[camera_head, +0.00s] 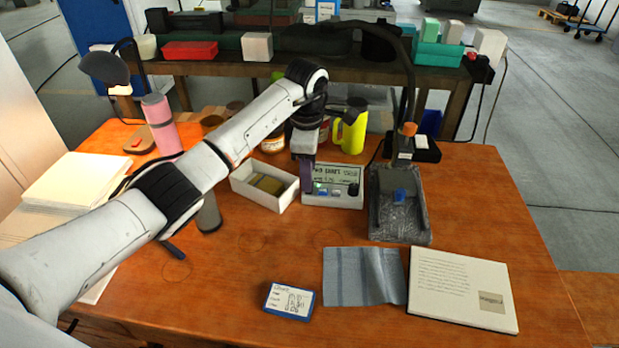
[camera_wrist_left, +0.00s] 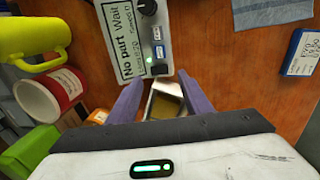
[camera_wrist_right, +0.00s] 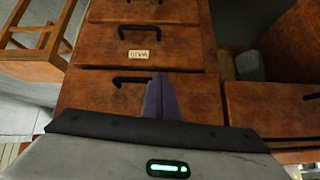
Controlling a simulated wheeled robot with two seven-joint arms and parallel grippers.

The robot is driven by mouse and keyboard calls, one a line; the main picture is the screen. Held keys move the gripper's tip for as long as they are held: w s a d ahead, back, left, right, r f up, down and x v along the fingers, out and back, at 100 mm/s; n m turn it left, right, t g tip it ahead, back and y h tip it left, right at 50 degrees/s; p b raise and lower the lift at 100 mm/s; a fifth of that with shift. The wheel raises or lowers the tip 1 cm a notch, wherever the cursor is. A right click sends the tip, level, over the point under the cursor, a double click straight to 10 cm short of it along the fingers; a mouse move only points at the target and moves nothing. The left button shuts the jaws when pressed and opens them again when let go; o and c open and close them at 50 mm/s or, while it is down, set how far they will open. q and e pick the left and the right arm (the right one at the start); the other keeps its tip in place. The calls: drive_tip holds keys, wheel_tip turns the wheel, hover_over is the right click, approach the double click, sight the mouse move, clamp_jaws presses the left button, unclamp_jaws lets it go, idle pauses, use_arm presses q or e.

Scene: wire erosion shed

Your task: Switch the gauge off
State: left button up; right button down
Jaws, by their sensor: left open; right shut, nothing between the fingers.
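The gauge (camera_head: 345,201) is a small white box on the orange wooden table, with a lit display, small buttons and a black knob. In the left wrist view the gauge (camera_wrist_left: 172,14) display reads "No part Wait", and a green light (camera_wrist_left: 149,61) glows near its end closest to my fingers. My left gripper (camera_head: 308,182) points down at the left end of the gauge, in front of part of it. In its wrist view the left gripper (camera_wrist_left: 160,80) is open with nothing held; contact cannot be told. My right gripper (camera_wrist_right: 160,76) is shut and empty, before wooden drawers.
A white open box (camera_head: 246,190) stands left of the gauge, a grey tray (camera_head: 423,222) with a blue piece right of it. A yellow jug (camera_head: 352,128) and jars stand behind.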

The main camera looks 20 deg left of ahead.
use_arm(q)
drive_tip(key=shift+w+f, duration=0.15)
drive_tip(key=shift+f, duration=0.8)
drive_tip(key=shift+w+f, duration=0.15)
drive_tip(key=shift+f, duration=0.8)
drive_tip(key=c, duration=1.1)
drive_tip(key=shift+o, duration=0.2)
drive_tip(key=shift+w+f+g+b, duration=0.15)
drive_tip(key=shift+f+g+b, duration=0.2)
drive_tip(key=shift+b, duration=0.75)
drive_tip(key=shift+r+b, duration=0.15)
drive_tip(key=shift+b, duration=0.25)
drive_tip(key=shift+a+r+g, duration=0.1)
drive_tip(key=shift+r+g, duration=0.1)
drive_tip(key=shift+g, duration=0.15)
use_arm(e)
drive_tip(key=shift+w+a+f, duration=0.2)
drive_tip(key=shift+a+f, duration=0.05)
drive_tip(key=shift+f, duration=0.25)
drive_tip(key=shift+w+a+f, duration=0.2)
drive_tip(key=shift+a+f, duration=0.05)
drive_tip(key=shift+f, duration=0.2)
use_arm(q)
drive_tip(key=o, duration=1.1)
drive_tip(key=shift+c, duration=0.2)
use_arm(e)
drive_tip(key=shift+d, duration=0.15)
